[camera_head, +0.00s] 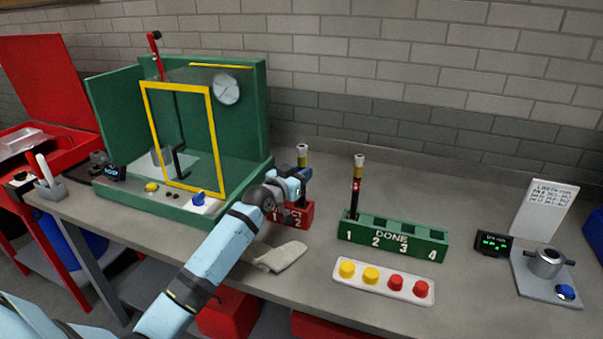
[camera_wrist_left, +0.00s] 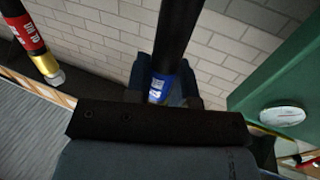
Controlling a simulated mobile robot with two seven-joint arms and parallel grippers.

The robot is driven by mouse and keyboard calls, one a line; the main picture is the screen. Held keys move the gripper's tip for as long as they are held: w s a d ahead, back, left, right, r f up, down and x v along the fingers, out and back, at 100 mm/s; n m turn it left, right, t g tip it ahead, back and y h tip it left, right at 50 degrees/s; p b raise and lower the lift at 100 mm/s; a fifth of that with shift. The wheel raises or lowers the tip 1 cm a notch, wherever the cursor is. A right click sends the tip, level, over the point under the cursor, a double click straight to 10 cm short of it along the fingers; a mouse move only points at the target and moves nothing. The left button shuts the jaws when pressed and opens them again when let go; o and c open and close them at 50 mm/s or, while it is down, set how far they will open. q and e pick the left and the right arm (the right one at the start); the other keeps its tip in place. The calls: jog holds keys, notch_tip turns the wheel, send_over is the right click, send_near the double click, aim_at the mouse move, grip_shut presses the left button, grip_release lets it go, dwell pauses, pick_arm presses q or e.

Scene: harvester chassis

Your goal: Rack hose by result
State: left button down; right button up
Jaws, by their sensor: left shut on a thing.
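My left gripper (camera_head: 302,187) is shut on a black hose (camera_head: 302,158) with a silver end fitting and yellow band. The hose stands upright at the red rack (camera_head: 298,214), whose lettering is partly covered and ends in "CT", with a "2" visible. My arm hides the hose's lower end, so I cannot tell how deep it sits. In the left wrist view the held hose (camera_wrist_left: 180,35) has a blue label between the fingers. Another hose (camera_head: 357,180) with a red label stands upright in slot 1 of the green DONE rack (camera_head: 392,240); slots 2 to 4 look empty.
A green test cabinet (camera_head: 262,110) with a yellow-framed door and gauge stands left. A white tray (camera_head: 382,283) of yellow and red caps lies before the DONE rack. A glove (camera_head: 280,258) lies under my arm. A small display (camera_head: 493,244) and metal fixture (camera_head: 545,263) stand right.

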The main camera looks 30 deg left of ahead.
pick_arm(q)
jog(key=c, duration=0.9)
grip_release()
jog(key=shift+f, duration=0.1)
jog(key=s+a, duration=0.1)
jog(key=s, duration=1.2)
jog(key=shift+s+b, duration=0.4)
jog(key=shift+b, duration=0.05)
